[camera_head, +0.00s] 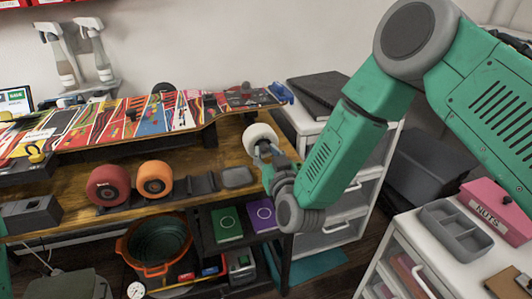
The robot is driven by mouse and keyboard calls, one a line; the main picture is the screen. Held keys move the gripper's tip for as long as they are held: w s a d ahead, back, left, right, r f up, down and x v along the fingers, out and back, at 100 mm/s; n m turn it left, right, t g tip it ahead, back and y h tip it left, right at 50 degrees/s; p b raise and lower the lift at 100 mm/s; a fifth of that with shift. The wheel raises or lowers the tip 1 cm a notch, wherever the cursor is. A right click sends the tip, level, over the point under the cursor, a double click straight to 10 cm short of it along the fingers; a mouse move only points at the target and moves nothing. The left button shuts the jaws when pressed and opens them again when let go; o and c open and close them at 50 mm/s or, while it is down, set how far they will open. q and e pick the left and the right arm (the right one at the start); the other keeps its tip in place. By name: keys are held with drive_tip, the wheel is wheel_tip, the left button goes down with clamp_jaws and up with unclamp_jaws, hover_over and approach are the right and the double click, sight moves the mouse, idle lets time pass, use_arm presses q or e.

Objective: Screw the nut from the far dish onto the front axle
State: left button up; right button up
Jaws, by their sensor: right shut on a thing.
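The skateboard (150,118) lies along the workbench with its colourful graphic face up. Its front axle and any nut are too small or hidden to make out. My right gripper (263,150) reaches in from the right, in front of the board's right end. It is shut on a white wheel (260,134), held near the bench's right edge. A small grey dish (237,178) sits on the bench left of the gripper; its contents cannot be told. My left gripper is out of view.
A red wheel (108,185) and an orange wheel (155,178) stand at the bench front. A grey divided tray (455,228) and a pink NUTS box (496,208) are on the right cabinet. An orange bucket (128,254) is below the bench.

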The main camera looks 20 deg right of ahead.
drive_tip(key=m, duration=0.5)
drive_tip(key=shift+f+m, duration=0.1)
drive_tip(key=shift+m, duration=0.3)
drive_tip(key=o, duration=1.1)
drive_tip(key=shift+c, duration=0.2)
drive_tip(key=shift+c, duration=0.5)
drive_tip(key=shift+c, duration=0.9)
